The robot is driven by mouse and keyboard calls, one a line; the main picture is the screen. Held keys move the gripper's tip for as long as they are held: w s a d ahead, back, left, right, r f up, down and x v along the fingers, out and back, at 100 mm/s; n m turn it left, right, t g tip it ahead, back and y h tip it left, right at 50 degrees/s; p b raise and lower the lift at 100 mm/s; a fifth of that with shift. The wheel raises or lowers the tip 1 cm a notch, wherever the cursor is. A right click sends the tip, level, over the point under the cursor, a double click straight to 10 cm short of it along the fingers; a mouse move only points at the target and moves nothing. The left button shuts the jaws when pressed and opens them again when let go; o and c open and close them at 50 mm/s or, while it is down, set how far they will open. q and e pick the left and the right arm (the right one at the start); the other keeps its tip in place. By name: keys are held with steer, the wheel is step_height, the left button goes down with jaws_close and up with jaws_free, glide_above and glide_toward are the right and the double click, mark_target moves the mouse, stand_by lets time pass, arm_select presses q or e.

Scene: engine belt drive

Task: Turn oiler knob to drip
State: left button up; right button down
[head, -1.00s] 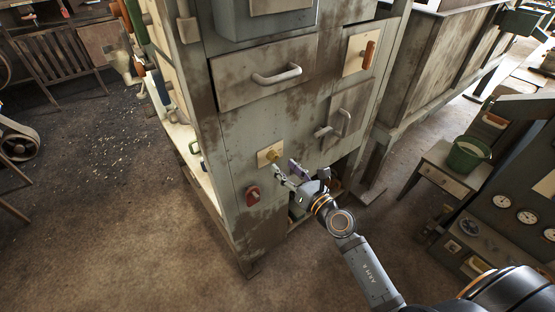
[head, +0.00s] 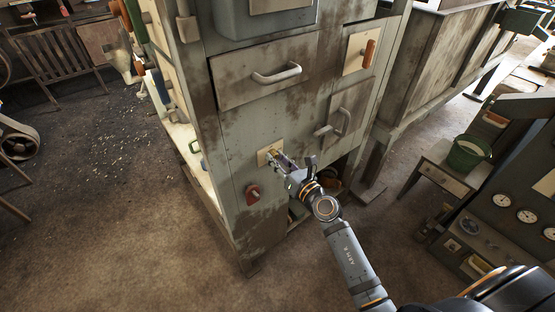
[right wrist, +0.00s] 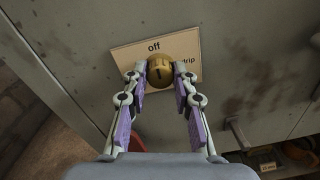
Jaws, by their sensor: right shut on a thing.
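The oiler knob (right wrist: 160,72) is a round brass-coloured knob on a cream plate (right wrist: 120,55) in the right wrist view. The plate reads "off" above the knob and "drip" to its right. A dark mark on the knob's face stands about upright, toward "off". In the head view the plate (head: 262,157) is on the lower front of the grey cabinet, and the knob is mostly hidden by the gripper. My right gripper (head: 275,158) has its fingertips on both sides of the knob, shut on it. My left gripper is not in view.
A red knob (head: 253,192) sits below left of the plate. A drawer with a pale handle (head: 277,75) is above, and another handle (head: 345,121) is to the right. An orange lever (head: 369,54) is higher up. Open floor (head: 120,220) lies left of the cabinet.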

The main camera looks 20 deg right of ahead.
steer(key=shift+r+m+p, duration=0.15)
steer(key=shift+m+p, duration=0.35)
steer(key=shift+p, duration=0.15)
steer(key=shift+r+m+p, duration=0.1)
steer(key=shift+m+p, duration=1.05)
steer(key=shift+m, duration=0.05)
steer(key=m+p, duration=0.3)
steer(key=m, duration=0.1)
steer(key=shift+p, duration=0.3)
steer(key=m+p, duration=0.4)
steer(key=m, duration=0.1)
steer(key=shift+d+m+g, duration=0.1)
steer(key=shift+m+g, duration=0.2)
steer(key=shift+m, duration=0.1)
steer(key=shift+f+m+p, duration=0.15)
steer(key=shift+m+p, duration=0.6)
steer(key=shift+m, duration=0.3)
steer(key=shift+f+m+p, duration=0.1)
steer(key=shift+m+p, duration=0.65)
steer(key=shift+m, duration=0.3)
steer(key=c, duration=1.1)
jaws_free()
steer(key=shift+o, duration=0.2)
